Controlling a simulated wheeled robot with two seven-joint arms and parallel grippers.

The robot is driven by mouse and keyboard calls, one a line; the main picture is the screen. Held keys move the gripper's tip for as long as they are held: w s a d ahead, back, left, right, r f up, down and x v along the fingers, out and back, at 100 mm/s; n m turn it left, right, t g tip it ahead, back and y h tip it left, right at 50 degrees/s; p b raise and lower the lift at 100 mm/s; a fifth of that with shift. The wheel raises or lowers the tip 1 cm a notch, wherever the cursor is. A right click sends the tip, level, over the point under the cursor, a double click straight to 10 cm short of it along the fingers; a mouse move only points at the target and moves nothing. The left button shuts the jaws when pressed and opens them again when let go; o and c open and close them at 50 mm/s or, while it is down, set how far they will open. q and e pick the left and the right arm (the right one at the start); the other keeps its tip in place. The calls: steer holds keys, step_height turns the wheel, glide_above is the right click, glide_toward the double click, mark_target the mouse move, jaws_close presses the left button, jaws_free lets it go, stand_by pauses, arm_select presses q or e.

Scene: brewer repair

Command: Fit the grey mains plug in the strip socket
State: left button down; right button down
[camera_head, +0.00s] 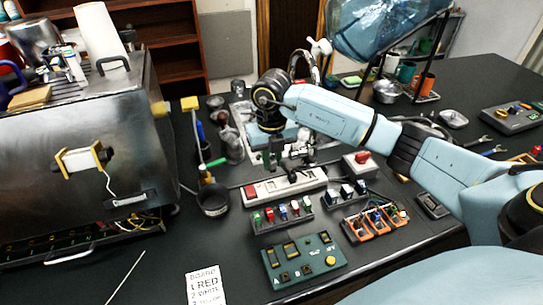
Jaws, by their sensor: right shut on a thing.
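The white power strip (285,184) lies on the dark bench top near the middle of the view, with a red switch at its left end. My right gripper (298,164) points down just above and behind the strip's right half. It is shut on a small grey thing, which appears to be the grey mains plug; the fingers hide most of it. Whether the plug touches a socket cannot be told from here. My left gripper is not in view.
The steel brewer (75,150) fills the left side. In front of the strip are a rack of coloured parts (283,214), a green board (303,262) and an orange tray (375,222). A red-button box (360,164) stands right of the strip. The front left bench is mostly clear.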

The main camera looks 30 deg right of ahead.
steer(key=shift+f+b, duration=2.1)
steer(key=shift+f, duration=0.7)
steer(key=shift+f, duration=0.2)
steer(key=shift+f+b, duration=0.4)
steer(key=shift+f, duration=0.2)
stand_by(0.3)
steer(key=c, duration=1.3)
jaws_free()
step_height(320, 180, up, 13)
steer(key=shift+r, duration=0.2)
